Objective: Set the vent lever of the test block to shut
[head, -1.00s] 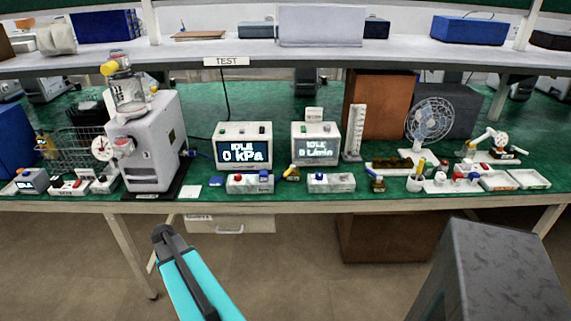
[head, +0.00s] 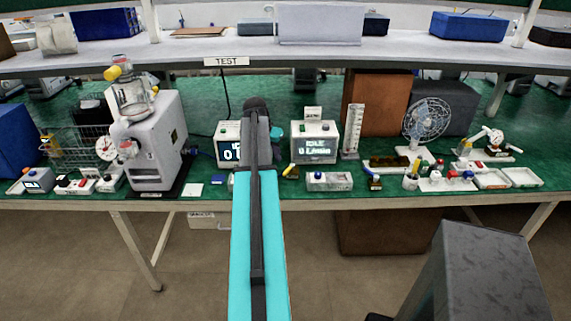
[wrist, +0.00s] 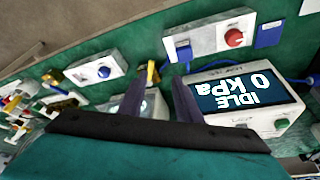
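A small brass block with a yellow lever (head: 290,171) sits on the green bench between the two display units. I take it for the test block with its vent lever. In the wrist view the yellow lever (wrist: 152,72) shows just beyond the fingertips, apart from them as far as I can tell. The lever's exact setting is too small to read. My gripper (wrist: 155,82) is open, with two dark fingers apart and nothing held. In the head view my forearm hides most of the gripper.
The kPa display (wrist: 246,100) reads IDLE 0 kPa and stands beside my fingers. The second display unit (head: 315,146) stands right of my arm. White control boxes with a red knob (wrist: 234,37) and a blue knob (wrist: 104,72) flank the lever. Blue tubing runs nearby.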

